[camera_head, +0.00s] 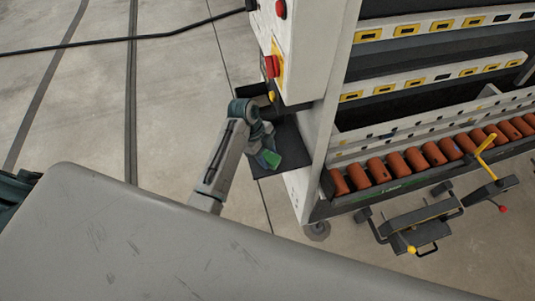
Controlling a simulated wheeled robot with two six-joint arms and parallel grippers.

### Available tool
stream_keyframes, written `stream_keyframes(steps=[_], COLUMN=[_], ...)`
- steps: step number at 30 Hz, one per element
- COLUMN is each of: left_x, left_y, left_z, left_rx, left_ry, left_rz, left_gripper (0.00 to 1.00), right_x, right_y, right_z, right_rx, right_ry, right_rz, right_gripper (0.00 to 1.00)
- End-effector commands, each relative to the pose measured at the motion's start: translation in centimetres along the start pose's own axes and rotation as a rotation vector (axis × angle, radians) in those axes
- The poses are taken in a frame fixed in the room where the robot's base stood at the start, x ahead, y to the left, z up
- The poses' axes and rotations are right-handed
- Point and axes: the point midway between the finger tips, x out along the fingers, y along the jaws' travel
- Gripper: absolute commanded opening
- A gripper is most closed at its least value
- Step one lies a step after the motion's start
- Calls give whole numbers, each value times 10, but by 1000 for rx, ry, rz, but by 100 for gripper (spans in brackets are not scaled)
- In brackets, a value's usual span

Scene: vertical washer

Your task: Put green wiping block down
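My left arm reaches up from below and bends down at the wrist towards the shelf. The fingers are small and partly hidden by the wrist, so I cannot tell if they are shut on the block. I also cannot tell if the block touches the shelf. My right gripper is not in view.
A red button (271,66) sits on the washer's white panel just above the shelf. A row of orange-brown rollers (415,160) runs along the washer's lower front. A trolley-like frame (425,222) stands on the floor at right. A black cable (110,42) crosses the open floor.

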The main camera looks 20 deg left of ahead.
Motion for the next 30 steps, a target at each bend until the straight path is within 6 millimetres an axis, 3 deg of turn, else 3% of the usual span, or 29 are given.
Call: stream_keyframes(steps=[1, 3, 14, 17, 24, 27, 30], left_x=[0, 0, -6, -18, -71, -100, -112], left_y=[0, 0, -1, -1, -1, 0, 0], left_z=[0, 0, 0, 1, 1, -2, -2], left_rx=[0, 0, 1, 2, 2, 0, 0], left_ry=[0, 0, -1, -3, -4, -3, -1], left_rz=[0, 0, -3, -5, -5, -1, 0], left_gripper=[52, 62, 62, 62, 62, 62, 62], right_x=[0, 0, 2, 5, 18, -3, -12], right_y=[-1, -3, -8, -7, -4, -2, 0], right_z=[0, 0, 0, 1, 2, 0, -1], right_rx=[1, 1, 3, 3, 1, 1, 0], right_ry=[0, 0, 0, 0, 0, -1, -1], right_rz=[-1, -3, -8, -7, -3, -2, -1], right_gripper=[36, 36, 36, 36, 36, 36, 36])
